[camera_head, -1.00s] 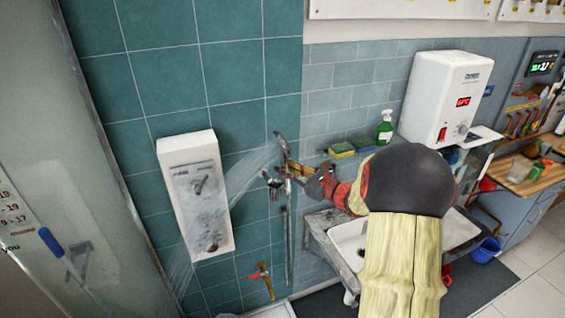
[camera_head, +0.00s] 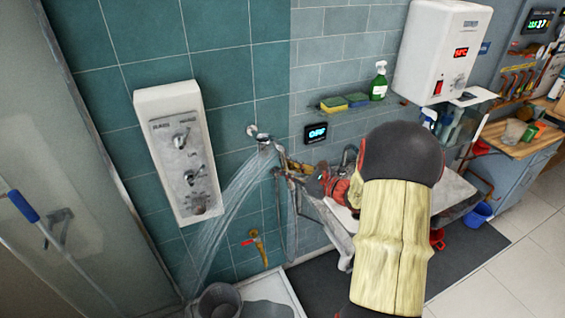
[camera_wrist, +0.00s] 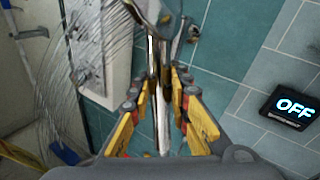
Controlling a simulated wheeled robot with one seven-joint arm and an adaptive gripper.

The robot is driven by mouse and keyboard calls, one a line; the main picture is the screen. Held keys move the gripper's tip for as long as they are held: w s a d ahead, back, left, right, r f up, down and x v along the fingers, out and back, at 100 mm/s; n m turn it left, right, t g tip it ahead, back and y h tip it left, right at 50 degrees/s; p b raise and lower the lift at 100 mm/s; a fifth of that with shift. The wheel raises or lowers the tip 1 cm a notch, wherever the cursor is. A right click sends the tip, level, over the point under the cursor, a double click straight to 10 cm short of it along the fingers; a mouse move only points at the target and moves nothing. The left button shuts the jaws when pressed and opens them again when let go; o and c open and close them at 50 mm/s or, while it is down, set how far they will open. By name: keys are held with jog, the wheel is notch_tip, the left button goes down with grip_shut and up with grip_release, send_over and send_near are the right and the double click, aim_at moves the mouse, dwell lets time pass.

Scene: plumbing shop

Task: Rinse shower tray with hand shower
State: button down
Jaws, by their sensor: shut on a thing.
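My gripper (camera_head: 290,170) is shut on the chrome hand shower (camera_head: 270,150) beside the teal tiled wall. In the wrist view the hand shower's handle (camera_wrist: 160,75) stands between my yellow-and-grey fingers (camera_wrist: 158,100). Water sprays from its head down and to the left, past the white shower panel (camera_head: 175,140). The shower tray (camera_head: 285,287) shows only in part at the bottom edge of the head view. The spray's lower end falls near its left side; the exact landing spot is unclear.
A dark grey bucket (camera_head: 220,302) stands at the tray. A yellow tap (camera_head: 258,250) with a red handle is on the wall. A glass screen (camera_head: 75,120) borders the left. A display (camera_head: 316,133) reads OFF. My arm partly hides the sink (camera_head: 455,190).

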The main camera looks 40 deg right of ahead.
jog(key=s+d+f+n+b, duration=0.1)
jog(key=s+f+b, duration=0.4)
jog(key=f, duration=1.8)
jog(key=s+d+f+n+g+h+b, duration=0.1)
jog(key=s+f+b, duration=0.4)
jog(key=f, duration=1.9)
jog(key=s+d+f+n+g+h+b, duration=0.1)
jog(key=s+f+b, duration=0.4)
jog(key=f+b, duration=0.6)
notch_tip(320, 180, down, 13)
jog(key=shift+s+d+f+n, duration=0.15)
jog(key=shift+s+d+n, duration=0.25)
jog(key=shift+d+n, duration=0.6)
